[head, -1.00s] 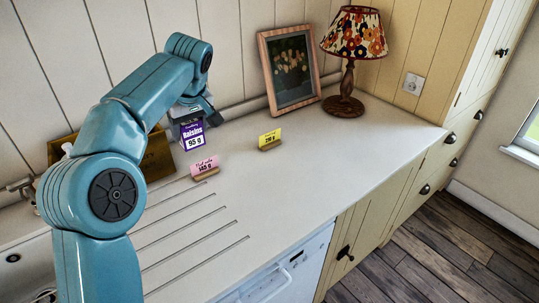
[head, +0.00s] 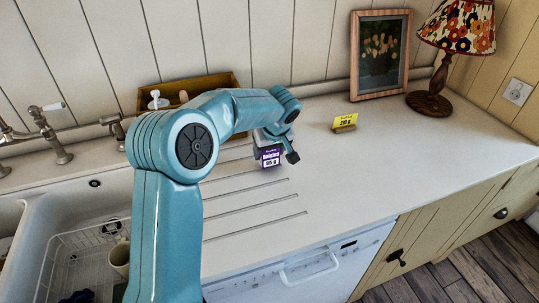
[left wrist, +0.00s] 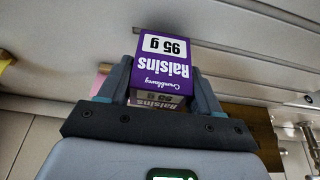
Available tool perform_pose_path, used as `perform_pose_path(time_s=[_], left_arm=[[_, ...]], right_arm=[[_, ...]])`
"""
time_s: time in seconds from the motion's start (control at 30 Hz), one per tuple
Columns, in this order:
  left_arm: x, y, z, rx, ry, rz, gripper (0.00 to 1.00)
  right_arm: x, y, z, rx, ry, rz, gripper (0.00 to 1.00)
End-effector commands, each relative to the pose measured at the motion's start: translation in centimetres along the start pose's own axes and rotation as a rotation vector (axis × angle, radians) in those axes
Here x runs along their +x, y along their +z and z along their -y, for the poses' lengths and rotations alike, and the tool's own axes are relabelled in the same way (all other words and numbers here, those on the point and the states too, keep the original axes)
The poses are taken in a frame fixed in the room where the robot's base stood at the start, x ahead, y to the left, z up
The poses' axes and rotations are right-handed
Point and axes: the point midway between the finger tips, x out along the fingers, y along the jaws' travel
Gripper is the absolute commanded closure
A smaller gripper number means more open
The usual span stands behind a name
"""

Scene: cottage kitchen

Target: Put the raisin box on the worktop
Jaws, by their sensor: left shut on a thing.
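The purple and white raisin box (head: 270,156) is in my left gripper (head: 276,146), low over the grooved part of the worktop (head: 330,190) in the head view. I cannot tell whether its base touches the surface. In the left wrist view the raisin box (left wrist: 165,62) sits between both fingers of my left gripper (left wrist: 160,88), its label upside down to the camera. My right gripper is not in view.
A yellow card in a wooden holder (head: 345,122) stands right of the box. Behind are a wooden crate (head: 225,82), a picture frame (head: 379,55) and a lamp (head: 430,95). A sink (head: 60,215) lies at the left. The worktop's middle right is clear.

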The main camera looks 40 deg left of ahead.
Motion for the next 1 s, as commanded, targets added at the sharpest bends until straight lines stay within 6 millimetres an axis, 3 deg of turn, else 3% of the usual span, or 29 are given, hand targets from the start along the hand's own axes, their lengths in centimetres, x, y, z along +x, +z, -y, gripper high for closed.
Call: perform_pose_path(time_s=[0.13,0.57,0.6,0.67,1.0], left_arm=[[1.6,0.7,0.0,0.001,0.0,0.0,0.7],[2.2,0.9,-0.1,0.0,0.001,-0.001,0.7],[2.0,0.9,0.0,0.0,0.001,-0.001,0.26],[2.0,0.9,0.0,0.0,0.001,0.0,0.11],[1.6,0.7,0.0,0.0,0.001,0.0,0.11]], right_arm=[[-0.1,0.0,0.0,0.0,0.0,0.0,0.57],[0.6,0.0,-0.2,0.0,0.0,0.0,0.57],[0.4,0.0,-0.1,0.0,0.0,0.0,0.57],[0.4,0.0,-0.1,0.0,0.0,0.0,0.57],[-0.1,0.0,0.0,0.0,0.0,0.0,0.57]])
